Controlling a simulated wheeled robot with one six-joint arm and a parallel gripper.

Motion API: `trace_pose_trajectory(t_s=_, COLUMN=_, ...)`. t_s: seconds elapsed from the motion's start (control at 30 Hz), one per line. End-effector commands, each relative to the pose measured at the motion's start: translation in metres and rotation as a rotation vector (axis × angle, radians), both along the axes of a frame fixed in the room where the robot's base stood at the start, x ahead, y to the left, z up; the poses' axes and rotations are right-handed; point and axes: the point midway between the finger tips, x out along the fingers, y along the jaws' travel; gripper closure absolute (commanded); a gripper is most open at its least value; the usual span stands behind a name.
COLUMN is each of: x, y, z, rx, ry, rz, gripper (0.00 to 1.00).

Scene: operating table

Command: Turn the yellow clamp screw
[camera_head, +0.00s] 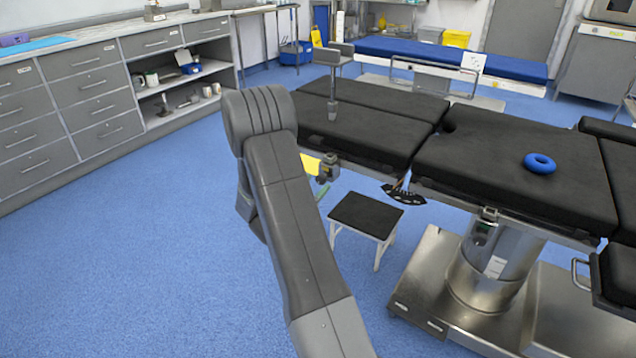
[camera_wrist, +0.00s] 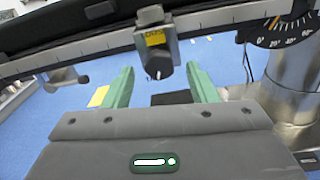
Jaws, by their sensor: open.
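The clamp (camera_wrist: 156,40) hangs on the metal side rail of the operating table in the wrist view. It is grey with a yellow label, and a dark round screw knob (camera_wrist: 160,70) is at its lower end. In the head view the clamp (camera_head: 329,171) shows at the near edge of the black table. My gripper (camera_wrist: 160,76) is open, with one green finger on each side of the knob and gaps visible between. I cannot tell how deep the knob sits between the fingers. In the head view my arm hides most of the gripper; a bit of green finger shows.
The rail (camera_wrist: 90,51) runs across above the fingers. A black angle dial (camera_wrist: 287,30) is to the right, also seen in the head view (camera_head: 403,194). A small stool (camera_head: 366,214) stands below the table. A blue ring (camera_head: 540,163) lies on the tabletop. Open floor is at left.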

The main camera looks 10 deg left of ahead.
Motion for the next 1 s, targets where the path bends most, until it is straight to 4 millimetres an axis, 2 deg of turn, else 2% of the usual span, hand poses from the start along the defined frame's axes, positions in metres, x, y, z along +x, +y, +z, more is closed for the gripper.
trace_pose_trajectory(t_s=0.2, x=0.019, y=-0.007, z=0.0, rx=0.0, ry=0.0, rz=0.001, gripper=0.48)
trace_pose_trajectory(t_s=0.5, x=0.021, y=-0.007, z=0.0, rx=-0.001, ry=0.0, rz=0.001, gripper=0.48)
trace_pose_trajectory(t_s=0.53, x=0.021, y=-0.007, z=0.0, rx=-0.001, ry=0.0, rz=0.001, gripper=0.5)
trace_pose_trajectory(t_s=0.7, x=0.021, y=-0.007, z=0.0, rx=-0.001, ry=0.0, rz=0.001, gripper=0.83)
trace_pose_trajectory(t_s=0.77, x=0.021, y=-0.007, z=0.0, rx=-0.001, ry=0.0, rz=0.001, gripper=0.92)
trace_pose_trajectory(t_s=1.0, x=0.021, y=-0.007, z=-0.001, rx=-0.016, ry=0.006, rz=0.0, gripper=0.92)
